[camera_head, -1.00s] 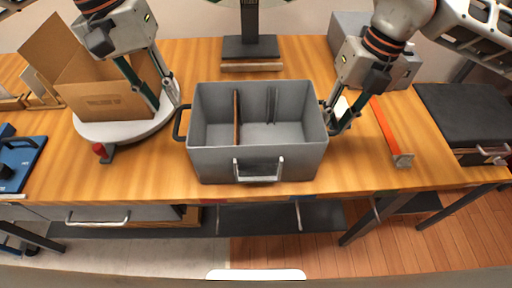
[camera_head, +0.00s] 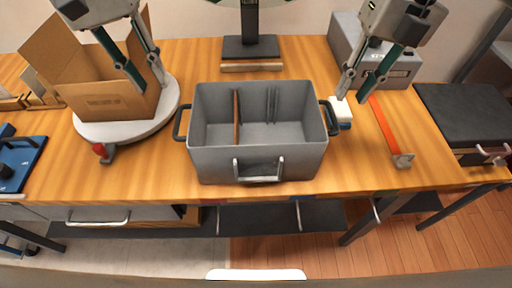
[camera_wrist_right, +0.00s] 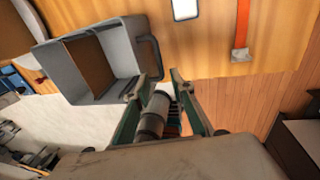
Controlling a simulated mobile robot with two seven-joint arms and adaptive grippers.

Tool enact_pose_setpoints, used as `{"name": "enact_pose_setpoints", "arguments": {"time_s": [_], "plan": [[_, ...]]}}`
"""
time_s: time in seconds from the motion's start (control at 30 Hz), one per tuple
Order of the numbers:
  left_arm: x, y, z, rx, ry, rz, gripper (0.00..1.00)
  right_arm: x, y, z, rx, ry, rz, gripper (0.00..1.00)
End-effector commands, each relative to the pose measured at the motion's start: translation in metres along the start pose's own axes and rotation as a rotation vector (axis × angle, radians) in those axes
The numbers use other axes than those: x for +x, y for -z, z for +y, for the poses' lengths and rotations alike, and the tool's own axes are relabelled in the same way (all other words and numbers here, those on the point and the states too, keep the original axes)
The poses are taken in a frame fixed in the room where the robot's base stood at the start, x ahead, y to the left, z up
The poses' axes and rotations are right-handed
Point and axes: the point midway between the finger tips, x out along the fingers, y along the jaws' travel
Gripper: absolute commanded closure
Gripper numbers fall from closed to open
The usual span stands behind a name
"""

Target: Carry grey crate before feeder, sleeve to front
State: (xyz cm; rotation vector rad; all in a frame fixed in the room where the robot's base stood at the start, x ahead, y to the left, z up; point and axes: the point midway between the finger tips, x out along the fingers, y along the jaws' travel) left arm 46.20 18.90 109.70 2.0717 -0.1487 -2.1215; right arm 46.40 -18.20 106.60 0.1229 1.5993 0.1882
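The grey crate (camera_head: 258,160) stands upright on the wooden table near its front edge, in the middle of the head view. It has a brown divider, dark side handles and a light, U-shaped frame on its front wall. Whether that frame is the sleeve I cannot tell. The crate also shows in the right wrist view (camera_wrist_right: 76,77). My left gripper (camera_head: 153,88) is open and empty, up and left of the crate, in front of the cardboard box. My right gripper (camera_head: 351,99) is open and empty, above and beyond the crate's right handle; its fingers show in the right wrist view (camera_wrist_right: 160,82).
A cardboard box (camera_head: 112,101) sits on a round white turntable (camera_head: 130,129) at left. A black stand (camera_head: 250,47) is behind the crate. A small white object (camera_head: 342,115), an orange strip (camera_head: 386,128) and a grey machine (camera_head: 394,70) are at right. No label identifies the feeder.

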Motion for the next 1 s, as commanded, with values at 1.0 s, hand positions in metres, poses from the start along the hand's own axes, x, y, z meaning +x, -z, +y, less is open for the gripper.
{"name": "enact_pose_setpoints", "arguments": {"time_s": [1.0], "plan": [[0.000, 0.000, 0.000, 0.000, 0.000, 0.000, 0.76, -0.031, 0.000, 0.000, -0.001, 0.000, 0.001, 0.76]]}}
